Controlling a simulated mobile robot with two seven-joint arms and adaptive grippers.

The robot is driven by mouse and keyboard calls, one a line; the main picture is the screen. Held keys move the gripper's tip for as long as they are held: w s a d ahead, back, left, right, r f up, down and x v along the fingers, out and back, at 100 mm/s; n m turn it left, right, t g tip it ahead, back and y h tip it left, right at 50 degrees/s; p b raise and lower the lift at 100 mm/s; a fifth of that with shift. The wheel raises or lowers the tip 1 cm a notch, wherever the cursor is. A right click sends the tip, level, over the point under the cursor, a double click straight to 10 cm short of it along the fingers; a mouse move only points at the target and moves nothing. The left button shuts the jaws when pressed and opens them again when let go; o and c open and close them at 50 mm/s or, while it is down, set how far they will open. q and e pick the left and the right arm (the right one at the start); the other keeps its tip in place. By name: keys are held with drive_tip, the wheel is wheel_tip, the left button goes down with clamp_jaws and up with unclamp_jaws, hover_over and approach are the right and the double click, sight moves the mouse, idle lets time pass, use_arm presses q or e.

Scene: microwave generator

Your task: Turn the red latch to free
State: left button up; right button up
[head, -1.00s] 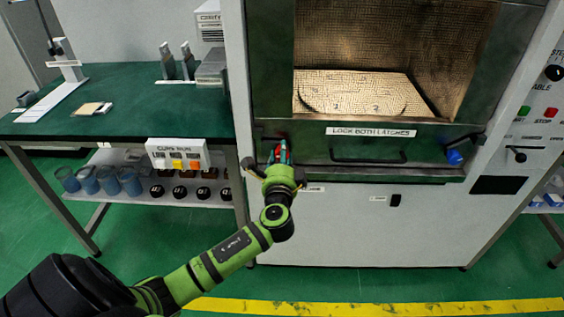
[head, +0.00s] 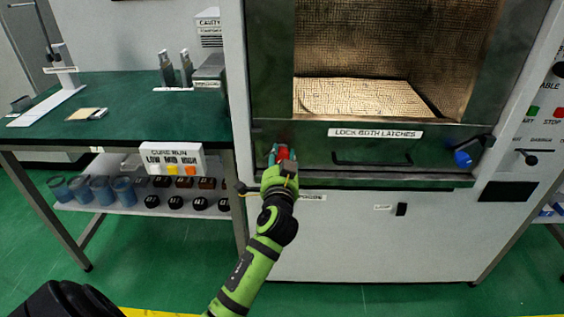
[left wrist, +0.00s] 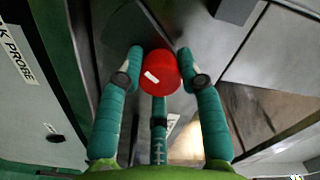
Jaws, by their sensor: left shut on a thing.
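The red latch (head: 282,152) is at the left end of the microwave's lower front panel. In the left wrist view its round red knob (left wrist: 160,72) with a white mark sits between my teal fingers. My left gripper (head: 277,158) is at the latch, and in the left wrist view its fingers (left wrist: 162,80) are closed around the red knob. The fingers hide part of the latch in the head view. My right gripper does not show.
The blue latch (head: 463,158) is at the panel's right end. A dark handle (head: 372,158) lies between the latches, below a "LOCK BOTH LATCHES" label (head: 374,133). The chamber above is open to view. A green-topped bench (head: 110,120) stands at the left.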

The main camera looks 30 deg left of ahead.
use_arm(q)
drive_tip(key=shift+a+n, duration=0.1)
drive_tip(key=shift+n, duration=0.4)
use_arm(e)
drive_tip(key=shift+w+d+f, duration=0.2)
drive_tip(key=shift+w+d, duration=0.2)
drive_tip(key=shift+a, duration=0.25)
use_arm(q)
drive_tip(key=o, duration=1.1)
drive_tip(key=shift+o, duration=0.2)
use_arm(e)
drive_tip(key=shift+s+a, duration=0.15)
use_arm(q)
drive_tip(key=shift+s, duration=0.15)
drive_tip(key=v, duration=1.1)
drive_tip(key=shift+s+d, duration=0.2)
drive_tip(key=shift+s, duration=0.15)
